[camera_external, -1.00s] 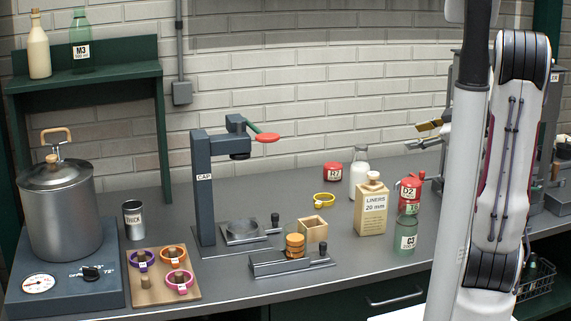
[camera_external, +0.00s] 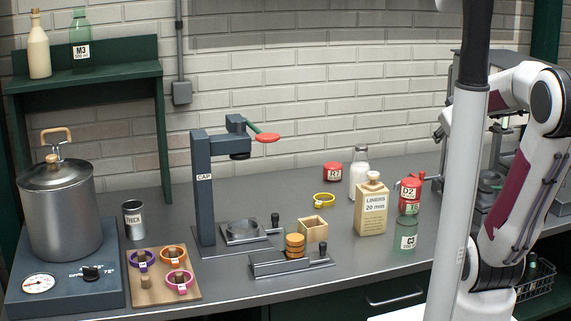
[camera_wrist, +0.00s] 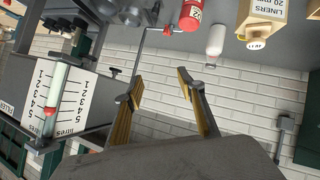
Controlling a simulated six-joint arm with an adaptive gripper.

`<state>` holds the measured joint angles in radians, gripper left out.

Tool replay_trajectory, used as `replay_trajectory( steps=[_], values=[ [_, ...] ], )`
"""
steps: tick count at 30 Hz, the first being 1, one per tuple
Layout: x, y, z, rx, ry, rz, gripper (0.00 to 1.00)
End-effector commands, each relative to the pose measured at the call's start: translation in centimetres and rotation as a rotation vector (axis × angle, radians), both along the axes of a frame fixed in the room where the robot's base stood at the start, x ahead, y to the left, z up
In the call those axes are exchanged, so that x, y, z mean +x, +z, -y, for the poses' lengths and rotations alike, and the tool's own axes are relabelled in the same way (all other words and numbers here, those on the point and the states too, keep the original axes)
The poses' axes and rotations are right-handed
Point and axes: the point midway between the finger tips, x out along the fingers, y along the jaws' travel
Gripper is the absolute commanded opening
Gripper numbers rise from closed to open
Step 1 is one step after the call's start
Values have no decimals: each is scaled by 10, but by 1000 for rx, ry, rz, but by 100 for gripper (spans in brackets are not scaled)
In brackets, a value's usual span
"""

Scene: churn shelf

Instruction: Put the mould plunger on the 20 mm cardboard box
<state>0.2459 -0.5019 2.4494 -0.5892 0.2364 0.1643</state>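The 20 mm cardboard box (camera_external: 371,212) stands upright on the bench, right of centre, labelled LINERS 20 mm. A small pale, knob-like piece (camera_external: 374,177) shows on its top; I cannot tell whether this is the mould plunger. The box also shows upside down at the top of the wrist view (camera_wrist: 264,14). A banded wooden cylinder (camera_external: 295,246) stands at the metal slide; I cannot identify it for certain either. My gripper (camera_wrist: 160,82) is open and empty, its fingers wide apart, away from the box. In the external view it is largely hidden behind the pale post.
Near the box stand a white bottle (camera_external: 360,170), a red D2 canister (camera_external: 411,187), a green C3 jar (camera_external: 405,237), an open wooden box (camera_external: 313,229) and a yellow ring (camera_external: 324,201). A tall press (camera_external: 202,190) stands left. Bare bench lies in front of the box.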

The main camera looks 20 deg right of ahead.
Motion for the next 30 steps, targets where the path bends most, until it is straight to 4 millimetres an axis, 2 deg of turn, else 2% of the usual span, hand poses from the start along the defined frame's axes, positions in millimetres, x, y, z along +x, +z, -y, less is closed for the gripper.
replay_trajectory(
  steps=[8,12,18,23,30],
  values=[
    [-61,-35,-46,185,-49,-160,39],
    [-95,-53,-77,285,-37,-258,39],
    [-134,-70,-115,391,2,-375,39],
    [-148,-74,-128,428,20,-417,39],
    [-150,-75,-130,432,21,-421,39]
  ],
)
